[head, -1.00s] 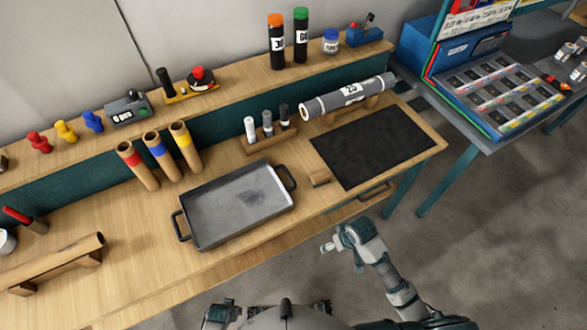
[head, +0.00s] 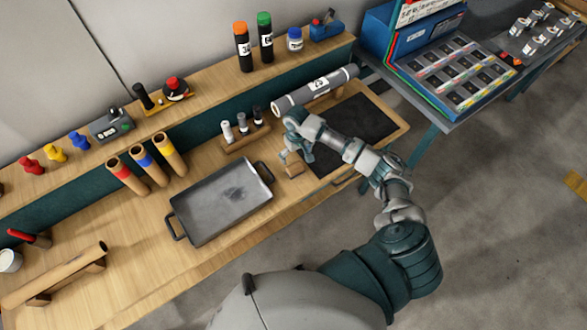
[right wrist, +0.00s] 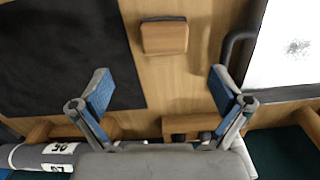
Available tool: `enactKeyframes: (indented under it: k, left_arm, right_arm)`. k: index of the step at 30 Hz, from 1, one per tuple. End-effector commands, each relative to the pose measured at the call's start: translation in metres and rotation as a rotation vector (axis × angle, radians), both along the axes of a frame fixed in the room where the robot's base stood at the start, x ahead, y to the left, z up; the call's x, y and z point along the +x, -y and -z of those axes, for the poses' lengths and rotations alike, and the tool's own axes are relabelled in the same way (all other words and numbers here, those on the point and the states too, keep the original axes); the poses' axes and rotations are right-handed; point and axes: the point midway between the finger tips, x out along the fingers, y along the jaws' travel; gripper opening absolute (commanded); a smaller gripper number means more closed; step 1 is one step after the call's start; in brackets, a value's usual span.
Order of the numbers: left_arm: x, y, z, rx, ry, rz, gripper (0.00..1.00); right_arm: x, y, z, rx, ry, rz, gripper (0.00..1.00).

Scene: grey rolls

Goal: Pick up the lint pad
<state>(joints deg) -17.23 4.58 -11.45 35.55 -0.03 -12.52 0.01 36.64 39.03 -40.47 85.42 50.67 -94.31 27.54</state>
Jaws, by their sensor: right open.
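The lint pad, a small wooden block (head: 294,168) with a dark edge, lies on the bench between the grey tray and the black mat. It also shows in the right wrist view at the top centre, as a tan block (right wrist: 164,37). My right gripper (head: 294,155) is over the bench, by the pad in the head view. In the right wrist view its blue-lined fingers (right wrist: 160,88) are spread wide with nothing between them; the pad lies beyond the fingertips, roughly centred. My left gripper is not in view.
The grey tray (head: 182,215) with black handles is left of the pad; the black mat (head: 372,122) is right. A small rack with several markers (head: 242,127) and a grey roll (head: 318,88) stand behind. Bare wood surrounds the pad.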

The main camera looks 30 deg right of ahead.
Motion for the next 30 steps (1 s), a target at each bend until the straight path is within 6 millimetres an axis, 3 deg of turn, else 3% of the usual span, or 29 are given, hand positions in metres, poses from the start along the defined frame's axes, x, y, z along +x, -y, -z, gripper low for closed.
enactKeyframes:
  k: [4, 11, 19, 29, 30]
  left_arm:
    - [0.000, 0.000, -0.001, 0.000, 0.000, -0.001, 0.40]
    - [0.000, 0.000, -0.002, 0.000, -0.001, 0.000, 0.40]
    - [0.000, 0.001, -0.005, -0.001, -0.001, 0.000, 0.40]
    - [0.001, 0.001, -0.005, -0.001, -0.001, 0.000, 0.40]
    - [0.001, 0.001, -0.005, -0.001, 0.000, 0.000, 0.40]
  right_arm:
    - [0.000, -0.001, 0.028, 0.001, -0.002, 0.000, 1.00]
    - [-0.001, -0.002, 0.047, 0.000, 0.000, -0.001, 1.00]
    - [-0.003, -0.007, 0.087, 0.000, 0.000, -0.002, 1.00]
    - [-0.003, -0.006, 0.095, 0.000, 0.002, -0.002, 1.00]
    - [-0.003, -0.006, 0.095, 0.000, 0.002, -0.002, 0.90]
